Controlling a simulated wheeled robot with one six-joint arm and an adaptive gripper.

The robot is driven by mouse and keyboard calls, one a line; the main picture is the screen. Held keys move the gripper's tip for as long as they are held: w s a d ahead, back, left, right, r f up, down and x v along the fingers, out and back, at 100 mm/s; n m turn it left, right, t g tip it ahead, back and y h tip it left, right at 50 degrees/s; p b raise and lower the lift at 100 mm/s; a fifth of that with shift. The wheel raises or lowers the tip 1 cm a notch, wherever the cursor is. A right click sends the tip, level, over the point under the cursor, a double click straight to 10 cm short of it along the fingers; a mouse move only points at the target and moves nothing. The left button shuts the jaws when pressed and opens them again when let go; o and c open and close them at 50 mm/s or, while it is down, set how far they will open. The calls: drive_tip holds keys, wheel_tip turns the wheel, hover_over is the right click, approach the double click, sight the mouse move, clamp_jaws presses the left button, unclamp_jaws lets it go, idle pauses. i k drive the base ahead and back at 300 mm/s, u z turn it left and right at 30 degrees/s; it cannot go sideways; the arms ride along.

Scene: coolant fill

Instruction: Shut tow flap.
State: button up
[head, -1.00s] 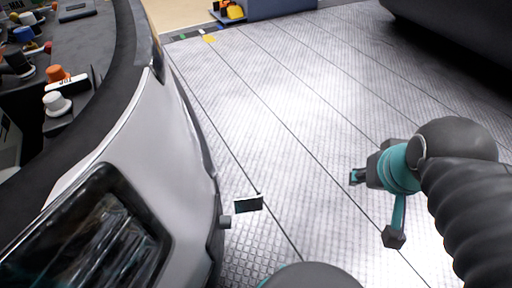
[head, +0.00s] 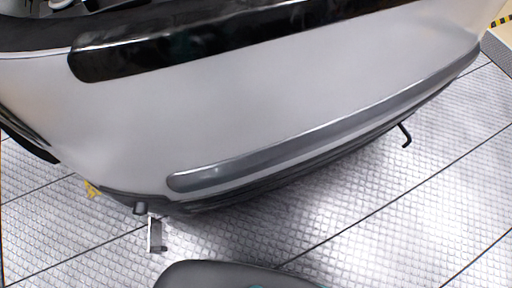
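The tow flap (head: 155,236) is a small thin plate with a dark edge. It stands out open, below the left end of the car's bumper (head: 270,120), in the lower left of the head view. A short dark round stub (head: 140,208) sits just above it at the bumper's lower edge. My gripper is not in view; only a dark rounded part of my own body shows at the bottom edge, right of the flap and apart from it in the picture.
The pale bumper with a grey trim strip (head: 300,145) fills the upper view. A dark hook (head: 404,135) hangs under it at the right. A small yellow thing (head: 92,188) lies left of the stub. The patterned metal floor (head: 400,220) in front is clear.

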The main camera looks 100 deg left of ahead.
sight(155, 228)
drive_tip(key=u, duration=3.3)
drive_tip(key=k, duration=1.25)
drive_tip(key=u, duration=1.45)
drive_tip(key=i, duration=0.55)
drive_tip(key=z, duration=0.05)
